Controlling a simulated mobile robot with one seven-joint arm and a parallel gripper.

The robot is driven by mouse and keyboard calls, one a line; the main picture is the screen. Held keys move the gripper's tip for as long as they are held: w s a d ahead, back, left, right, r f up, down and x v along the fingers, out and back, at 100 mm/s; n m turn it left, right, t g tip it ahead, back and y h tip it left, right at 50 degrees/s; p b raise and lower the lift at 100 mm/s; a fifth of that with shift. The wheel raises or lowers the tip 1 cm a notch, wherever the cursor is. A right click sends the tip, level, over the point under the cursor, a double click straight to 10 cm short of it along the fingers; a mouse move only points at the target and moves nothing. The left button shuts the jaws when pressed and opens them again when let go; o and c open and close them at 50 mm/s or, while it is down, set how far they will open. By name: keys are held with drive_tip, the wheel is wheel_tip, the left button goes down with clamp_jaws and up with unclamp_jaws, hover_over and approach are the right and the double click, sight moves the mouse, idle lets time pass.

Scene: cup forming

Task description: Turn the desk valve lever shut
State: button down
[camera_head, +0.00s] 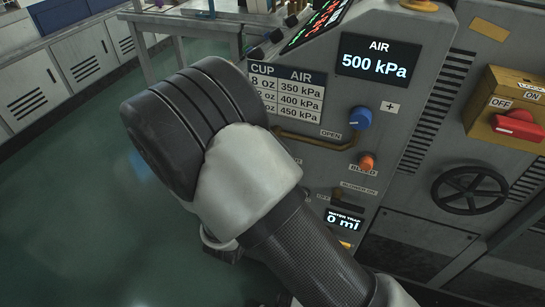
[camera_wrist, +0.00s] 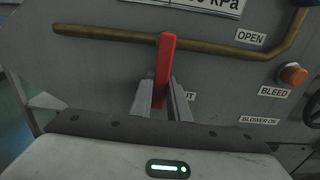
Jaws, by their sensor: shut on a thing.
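The red valve lever (camera_wrist: 165,62) stands nearly upright in the wrist view, crossing in front of a brass pipe (camera_wrist: 110,36). My gripper (camera_wrist: 163,97) is shut on the lower part of the lever, one finger on each side. A label ending in "UT" sits behind the right finger, partly hidden. An "OPEN" label (camera_wrist: 250,38) is to the upper right. In the head view my arm hides the lever and the fingers, though part of the pipe shows (camera_head: 310,141).
An orange bleed knob (camera_wrist: 293,75) sits to the right of the lever; it shows in the head view (camera_head: 367,162) under a blue knob (camera_head: 360,118). The air display (camera_head: 376,57) reads 500 kPa. A black handwheel (camera_head: 469,190) and red switch (camera_head: 519,125) are farther right.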

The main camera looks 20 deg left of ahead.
drive_tip(key=c, duration=1.7)
unclamp_jaws()
drive_tip(key=shift+s, duration=0.1)
drive_tip(key=s+p, duration=0.1)
drive_tip(key=s, duration=0.4)
drive_tip(key=s+a, duration=0.1)
drive_tip(key=s, duration=0.5)
drive_tip(key=s+p, duration=0.1)
drive_tip(key=s, duration=0.5)
drive_tip(key=shift+s+a+p, duration=0.1)
drive_tip(key=shift+a+p, duration=0.1)
drive_tip(key=shift+p, duration=0.1)
